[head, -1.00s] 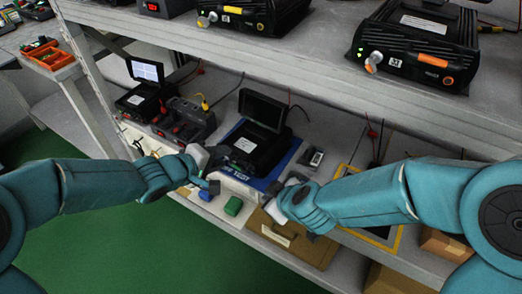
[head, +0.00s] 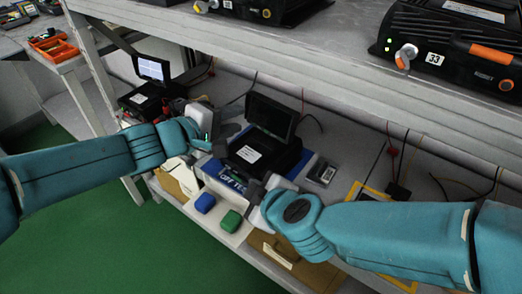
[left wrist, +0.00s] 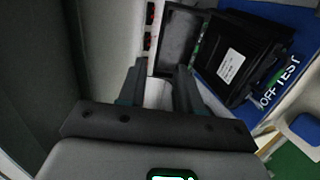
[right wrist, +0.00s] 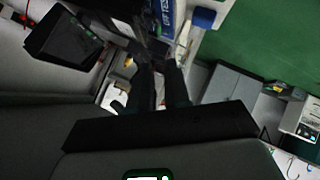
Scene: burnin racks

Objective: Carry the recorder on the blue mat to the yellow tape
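The recorder (head: 262,152) is a black case with a raised screen lid, standing on the blue mat (head: 308,163) on the lower shelf. It also shows in the left wrist view (left wrist: 235,62), with its front handle, and in the right wrist view (right wrist: 62,38), where its lid shows at upper left. My left gripper (head: 226,138) is at the recorder's left side, its fingers apart and empty in the left wrist view. My right gripper (head: 262,188) is by the recorder's front right corner, its fingers apart; contact is unclear. The yellow tape (head: 357,187) outlines an area to the right, partly behind my right arm.
A second recorder (head: 140,104) with a lit screen stands at left. A small labelled box (head: 322,171) lies right of the recorder. The upper shelf (head: 330,65) overhangs from above.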

